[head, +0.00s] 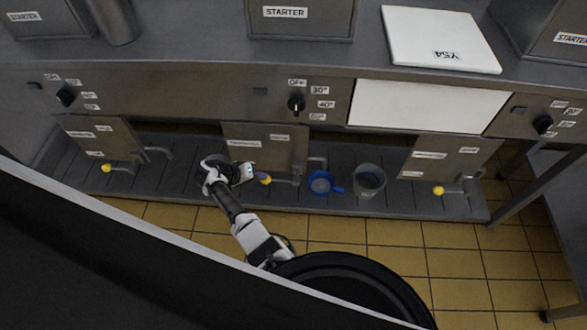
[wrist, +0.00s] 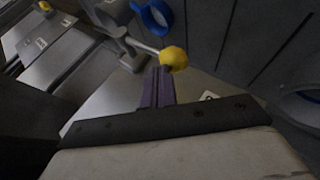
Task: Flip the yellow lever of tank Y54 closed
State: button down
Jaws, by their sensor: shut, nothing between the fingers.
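A white board (head: 440,38) marked Y54 lies on the counter, right of centre. A yellow lever knob (head: 265,179) sticks out below the middle grey panel (head: 262,138); I cannot tell whether this tank is Y54. My gripper (head: 255,175) is just left of that knob. In the wrist view the shut, empty purple fingers (wrist: 160,85) point at the yellow knob (wrist: 174,58), with their tips right beside it; I cannot tell if they touch. The lever's metal rod runs from the knob to the tap at upper left in that view.
Other yellow knobs sit at the left tap (head: 106,168) and right tap (head: 438,190). A blue cup (head: 320,183) and a clear container (head: 369,180) stand on the slatted shelf (head: 420,205), right of the middle tap. Open tiled floor (head: 450,265) lies in front.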

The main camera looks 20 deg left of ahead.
jog(key=shift+a+f+b, duration=0.1)
jog(key=shift+f+b, duration=0.2)
jog(key=shift+f, duration=0.15)
